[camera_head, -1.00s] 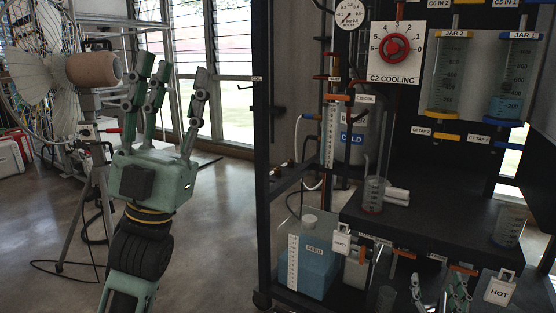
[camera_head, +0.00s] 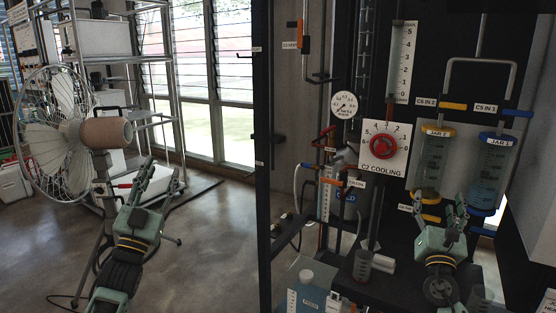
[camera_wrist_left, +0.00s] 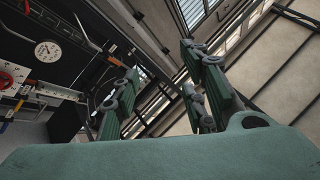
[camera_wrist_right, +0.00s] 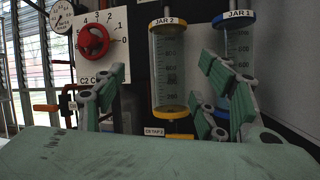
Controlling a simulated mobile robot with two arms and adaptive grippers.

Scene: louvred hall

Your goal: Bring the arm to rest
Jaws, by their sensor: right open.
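My left gripper (camera_head: 162,174) is in the left half of the head view, in front of the fan's tripod. Its fingers are spread with nothing between them, as the left wrist view (camera_wrist_left: 160,80) also shows. My right gripper (camera_head: 440,200) points up in front of the black rack, below the jar with the yellow cap, JAR 2 (camera_head: 432,160). In the right wrist view its fingers (camera_wrist_right: 160,85) stand apart and empty, with JAR 2 (camera_wrist_right: 168,70) behind the gap. I cannot tell how near the fingers are to the jars.
The rack carries a red cooling knob (camera_head: 383,146), a dial gauge (camera_head: 344,104), blue-capped JAR 1 (camera_head: 490,175) and a small beaker (camera_head: 362,266). A feed container (camera_head: 308,285) stands low. A fan (camera_head: 50,125) and brown cylinder (camera_head: 106,131) are left. Open floor lies between.

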